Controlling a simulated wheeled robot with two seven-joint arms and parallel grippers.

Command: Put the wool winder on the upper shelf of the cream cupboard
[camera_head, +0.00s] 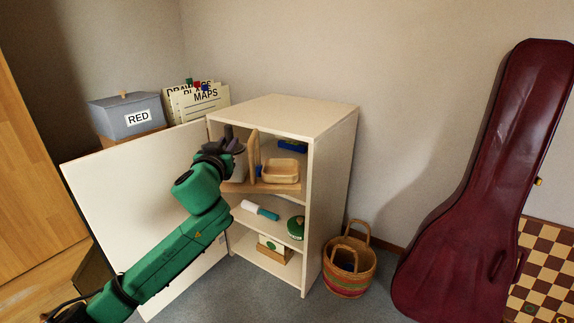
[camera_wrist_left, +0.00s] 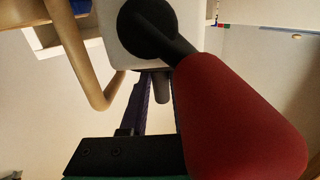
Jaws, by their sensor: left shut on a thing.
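My left gripper (camera_head: 232,146) reaches from the left to the open front of the cream cupboard (camera_head: 328,130), level with its upper shelf (camera_head: 262,187). It is shut on the wool winder. In the left wrist view the winder (camera_wrist_left: 190,20) shows as a pale body with a black hub, a black crank and a large red handle (camera_wrist_left: 240,120) close to the camera. In the head view the gripper hides most of it; a greyish part (camera_head: 240,168) shows below the fingers. I cannot tell whether it touches the shelf. My right gripper is not in view.
The upper shelf holds a wooden box (camera_head: 281,172), an upright wooden board (camera_head: 254,155) and a blue item (camera_head: 292,146). A teal-and-white roll (camera_head: 260,209) and green tin (camera_head: 296,227) lie below. The open door (camera_head: 130,190) stands left; a basket (camera_head: 348,268) stands right.

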